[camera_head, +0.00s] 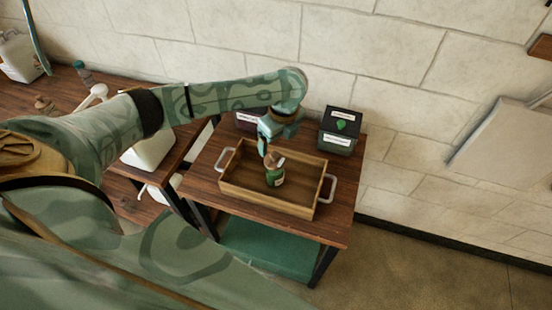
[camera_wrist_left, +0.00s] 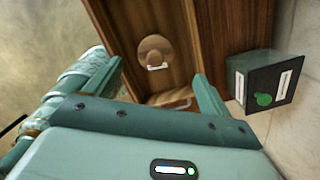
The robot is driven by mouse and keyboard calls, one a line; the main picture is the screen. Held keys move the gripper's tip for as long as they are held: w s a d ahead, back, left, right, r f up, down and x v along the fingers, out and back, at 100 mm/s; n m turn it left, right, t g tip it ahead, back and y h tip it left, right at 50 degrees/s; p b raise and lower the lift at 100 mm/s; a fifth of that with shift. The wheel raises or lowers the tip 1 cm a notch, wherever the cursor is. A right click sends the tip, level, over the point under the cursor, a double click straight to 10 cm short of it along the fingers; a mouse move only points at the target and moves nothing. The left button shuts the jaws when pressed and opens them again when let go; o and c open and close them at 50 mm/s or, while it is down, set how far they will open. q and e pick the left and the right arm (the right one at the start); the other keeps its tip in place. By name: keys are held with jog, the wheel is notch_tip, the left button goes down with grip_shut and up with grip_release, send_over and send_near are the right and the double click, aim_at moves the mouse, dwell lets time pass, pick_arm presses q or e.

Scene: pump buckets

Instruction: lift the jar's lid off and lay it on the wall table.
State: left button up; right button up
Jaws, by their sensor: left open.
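A small green jar (camera_head: 275,178) with a pale label stands upright in a wooden tray on the dark wooden table (camera_head: 340,200) against the stone wall. Its round brown lid (camera_head: 274,159) is on top. In the left wrist view the lid (camera_wrist_left: 155,50) shows from above, between my open fingers. My left gripper (camera_head: 268,142) is open and empty, pointing down just above the lid. Whether a finger touches the lid I cannot tell. My right gripper is not in view.
The tray (camera_head: 265,204) has raised walls and metal handles. A black box (camera_head: 340,130) with a green mark stands behind it, also in the left wrist view (camera_wrist_left: 268,85). Another wooden table (camera_head: 62,90) holds containers at left.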

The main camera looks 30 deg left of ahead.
aim_at(275, 154)
pick_arm(q)
jog(key=f+b, duration=0.1)
jog(key=f, duration=0.1)
jog(key=f+b, duration=0.1)
jog(key=f, duration=0.2)
jog(key=a+f+b, duration=0.1)
jog(key=f, duration=0.1)
jog(key=shift+s+f, duration=0.2)
jog(key=shift+s, duration=0.05)
jog(key=shift+r, duration=0.1)
jog(key=shift+c, duration=0.6)
jog(key=c, duration=0.9)
